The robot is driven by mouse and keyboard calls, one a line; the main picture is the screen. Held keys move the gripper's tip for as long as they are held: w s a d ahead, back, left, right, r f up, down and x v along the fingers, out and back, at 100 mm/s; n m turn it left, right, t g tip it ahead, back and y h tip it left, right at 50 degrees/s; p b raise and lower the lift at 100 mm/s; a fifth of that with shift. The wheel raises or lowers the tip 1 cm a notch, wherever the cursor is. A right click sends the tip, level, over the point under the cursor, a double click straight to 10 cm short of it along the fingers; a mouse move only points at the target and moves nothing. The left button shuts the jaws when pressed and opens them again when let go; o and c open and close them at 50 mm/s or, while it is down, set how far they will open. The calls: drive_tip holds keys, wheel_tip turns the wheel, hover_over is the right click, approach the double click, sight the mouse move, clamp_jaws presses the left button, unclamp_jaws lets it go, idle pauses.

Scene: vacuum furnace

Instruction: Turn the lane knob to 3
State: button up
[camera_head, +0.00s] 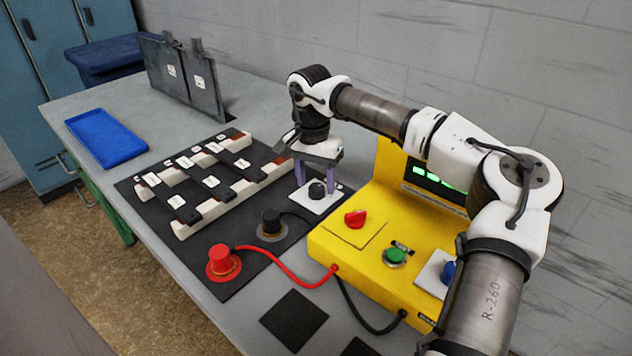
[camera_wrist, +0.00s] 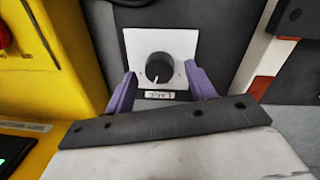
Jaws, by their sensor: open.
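The lane knob (camera_head: 317,189) is a small black round knob on a white plate, on the dark board left of the yellow box. In the wrist view the knob (camera_wrist: 159,68) has a white pointer line, aimed toward the bottom of the picture, and a label (camera_wrist: 159,95) that seems to read LANE. No numbers can be made out around it. My gripper (camera_head: 317,180) is above the knob with its purple fingers pointing down. In the wrist view my gripper (camera_wrist: 160,85) is open, one finger on each side of the knob, with gaps between.
The yellow control box (camera_head: 345,246) with a red knob (camera_head: 355,218), green button (camera_head: 395,256) and blue knob (camera_head: 448,272) stands close on the right. A slotted rack (camera_head: 183,229) lies left. Red (camera_head: 223,262) and black (camera_head: 271,222) cable plugs stand in front. A blue tray (camera_head: 105,138) is farther left.

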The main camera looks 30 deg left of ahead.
sight(313, 185)
wheel_tip(313, 185, up, 13)
drive_tip(key=shift+a+b, duration=0.3)
drive_tip(key=shift+a, duration=0.05)
drive_tip(key=shift+f, duration=0.15)
